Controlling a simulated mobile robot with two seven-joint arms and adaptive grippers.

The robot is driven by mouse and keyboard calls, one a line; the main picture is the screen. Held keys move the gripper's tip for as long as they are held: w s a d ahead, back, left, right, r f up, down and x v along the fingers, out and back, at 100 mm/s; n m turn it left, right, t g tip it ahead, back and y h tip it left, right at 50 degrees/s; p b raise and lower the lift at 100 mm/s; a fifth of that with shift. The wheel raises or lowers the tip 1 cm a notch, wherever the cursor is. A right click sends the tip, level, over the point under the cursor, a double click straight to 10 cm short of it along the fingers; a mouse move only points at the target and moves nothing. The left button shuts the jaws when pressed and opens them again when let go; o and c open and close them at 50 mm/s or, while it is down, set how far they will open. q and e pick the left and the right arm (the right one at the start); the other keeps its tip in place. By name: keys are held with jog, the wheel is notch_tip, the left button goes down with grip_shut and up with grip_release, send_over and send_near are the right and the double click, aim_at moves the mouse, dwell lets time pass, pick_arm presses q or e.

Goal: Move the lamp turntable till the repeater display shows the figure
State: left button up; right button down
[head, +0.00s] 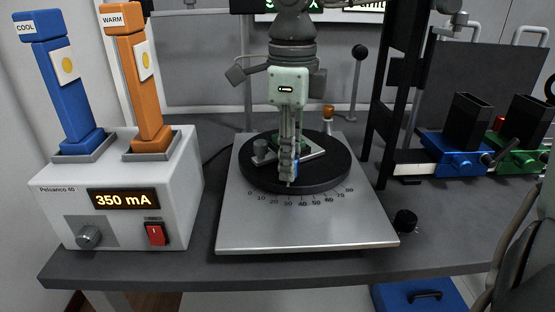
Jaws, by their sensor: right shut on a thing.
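The lamp turntable (330,178) is a black round disc on a silver base plate (300,240), with a degree scale from 0 to 80 along its front. A green part, a metal bar and a small grey cylinder (260,148) stand on it. My right gripper (290,178) points down over the disc, shut on a part of the turntable that its fingers mostly hide; a bit of blue shows beside the fingertips. The repeater display (335,15) is at the top edge, cut off and partly covered by my arm, so its figure cannot be read. My left gripper is not in view.
A white supply box (120,225) reading 350 mA, with blue COOL and orange WARM posts, stands left. Blue (455,150) and green (520,155) holders stand right, beyond a black upright frame (400,100). A black knob (405,220) sits beside the base plate.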

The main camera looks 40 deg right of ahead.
jog(key=c, duration=1.5)
grip_release()
notch_tip(320, 180, up, 12)
